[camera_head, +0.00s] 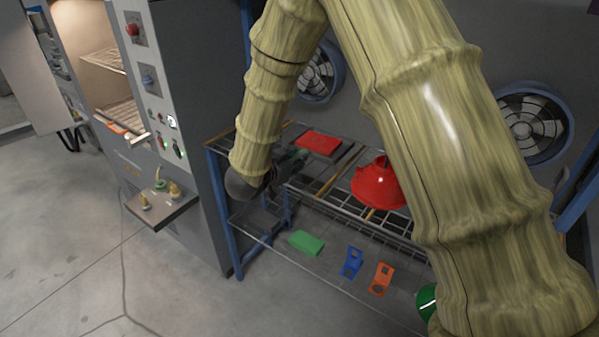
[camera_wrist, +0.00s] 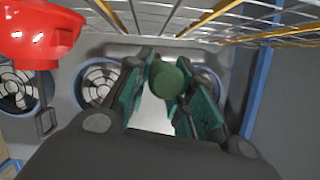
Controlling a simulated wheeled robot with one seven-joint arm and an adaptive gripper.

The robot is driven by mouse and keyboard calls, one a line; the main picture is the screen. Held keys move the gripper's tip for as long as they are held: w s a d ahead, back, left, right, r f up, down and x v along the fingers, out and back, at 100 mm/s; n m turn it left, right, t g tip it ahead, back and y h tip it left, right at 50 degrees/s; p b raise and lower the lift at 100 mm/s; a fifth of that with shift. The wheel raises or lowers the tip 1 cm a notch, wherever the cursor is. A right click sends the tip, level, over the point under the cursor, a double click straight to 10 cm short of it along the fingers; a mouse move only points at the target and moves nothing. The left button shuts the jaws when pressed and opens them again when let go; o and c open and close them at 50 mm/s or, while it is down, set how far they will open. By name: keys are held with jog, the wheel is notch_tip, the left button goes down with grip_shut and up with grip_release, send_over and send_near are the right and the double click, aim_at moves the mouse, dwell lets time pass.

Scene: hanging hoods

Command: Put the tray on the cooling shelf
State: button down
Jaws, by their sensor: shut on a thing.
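The tray (camera_head: 343,153) is a dark flat plate carrying a red slab, over the top of the wire rack in the head view. My gripper (camera_head: 295,160) is at the tray's near left side, partly hidden by my arm. In the wrist view, my gripper (camera_wrist: 172,105) has its teal fingers closed around a green round piece (camera_wrist: 166,80), which looks like the tray's handle. The cooling shelf seems to be the wire rack (camera_head: 325,204) with blue posts. I cannot tell whether the tray touches the wires.
A red hood-like part (camera_head: 378,186) sits right of the tray. The lower level holds a green block (camera_head: 306,242), a blue piece (camera_head: 351,262) and an orange piece (camera_head: 381,279). An open grey oven (camera_head: 185,90) stands left. Fans (camera_head: 530,128) line the wall behind.

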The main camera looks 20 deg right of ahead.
jog(key=shift+f+p, duration=0.4)
jog(key=shift+f, duration=1.85)
jog(key=c, duration=1.2)
grip_release()
jog(key=shift+f, duration=0.1)
jog(key=shift+c, duration=0.2)
jog(key=shift+s, duration=0.1)
jog(key=b+v, duration=0.3)
jog(key=v, duration=0.9)
jog(key=s+d+f+n+g+y, duration=0.15)
jog(key=s+f, duration=0.25)
jog(key=f, duration=0.5)
jog(key=s+d+f+n+y, duration=0.3)
jog(key=s+f, duration=0.1)
jog(key=f, duration=0.5)
jog(key=s+d+f+n+g+y, duration=0.1)
jog(key=s+d+f+n+y, duration=0.15)
jog(key=f, duration=0.55)
jog(key=s+d+f+n+g+y, duration=0.1)
jog(key=s+f, duration=0.3)
jog(key=s, duration=0.5)
jog(key=s+d+f+n+g+y, duration=0.1)
jog(key=s+f+n+g, duration=0.1)
jog(key=s, duration=0.8)
jog(key=s+d+f+n+g+y, duration=0.1)
jog(key=s+f+g, duration=0.3)
jog(key=s, duration=0.6)
notch_tip(320, 180, down, 3)
jog(key=shift+r+n+y, duration=0.15)
jog(key=shift+n+y, duration=0.15)
